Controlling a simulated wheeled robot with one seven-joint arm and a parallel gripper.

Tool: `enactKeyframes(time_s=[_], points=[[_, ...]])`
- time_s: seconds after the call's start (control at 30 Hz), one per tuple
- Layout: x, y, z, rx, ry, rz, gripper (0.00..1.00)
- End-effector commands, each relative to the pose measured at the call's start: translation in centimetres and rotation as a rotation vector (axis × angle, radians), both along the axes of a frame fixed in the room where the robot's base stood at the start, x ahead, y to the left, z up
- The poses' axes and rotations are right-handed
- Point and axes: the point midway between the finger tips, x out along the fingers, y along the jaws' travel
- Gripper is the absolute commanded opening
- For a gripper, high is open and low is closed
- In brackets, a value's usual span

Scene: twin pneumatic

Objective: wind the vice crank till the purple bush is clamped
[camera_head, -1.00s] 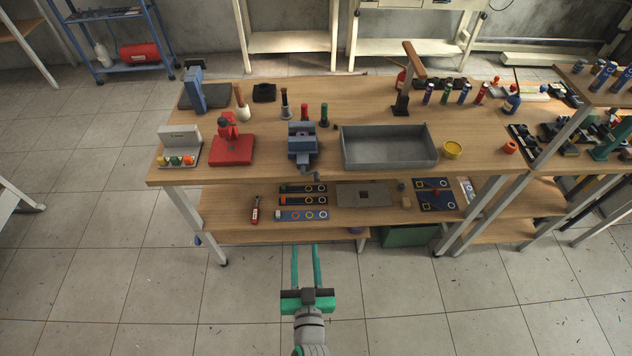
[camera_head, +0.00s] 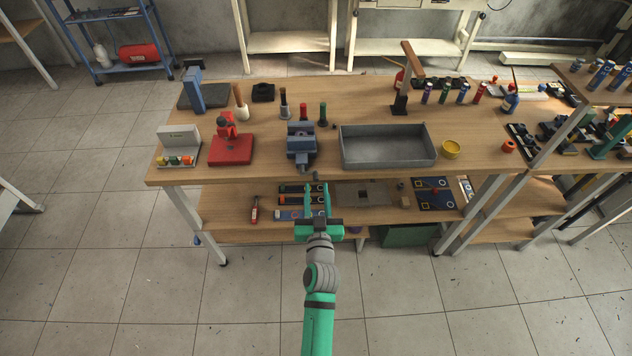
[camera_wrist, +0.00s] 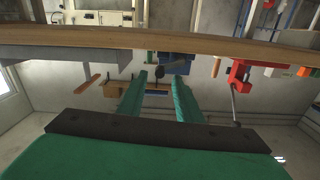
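The blue-grey vice (camera_head: 301,146) stands at the front edge of the wooden workbench. Its crank (camera_head: 315,176) sticks out below the front, past the edge. My gripper (camera_head: 317,188) is open, with its two green fingers pointing at the vice, close to the crank. In the wrist view the fingertips (camera_wrist: 163,72) are apart, and a dark round part of the crank (camera_wrist: 156,72) shows between them, beyond or level with the tips; I cannot tell whether they touch. I cannot make out the purple bush in the vice jaws.
A red press (camera_head: 231,150) stands left of the vice, and a grey tray (camera_head: 388,158) stands right of it. The bench edge (camera_wrist: 210,45) crosses the wrist view. A lower shelf (camera_head: 228,222) with dark boards lies beneath the bench. The floor in front is clear.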

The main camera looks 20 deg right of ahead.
Motion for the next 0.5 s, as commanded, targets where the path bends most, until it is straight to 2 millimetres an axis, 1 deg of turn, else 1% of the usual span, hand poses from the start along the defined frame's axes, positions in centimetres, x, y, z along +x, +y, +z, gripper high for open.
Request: enactKeyframes(time_s=[0.03,0.2,0.3,0.5], points=[[0.7,-0.4,0.1,-0.004,0.000,-0.002,0.32],[2.6,-0.9,0.0,-0.002,0.000,-0.002,0.32],[3.3,-1.0,0.0,-0.002,0.000,-0.001,0.32],[3.7,-1.1,0.0,-0.002,0.001,0.000,0.32]])
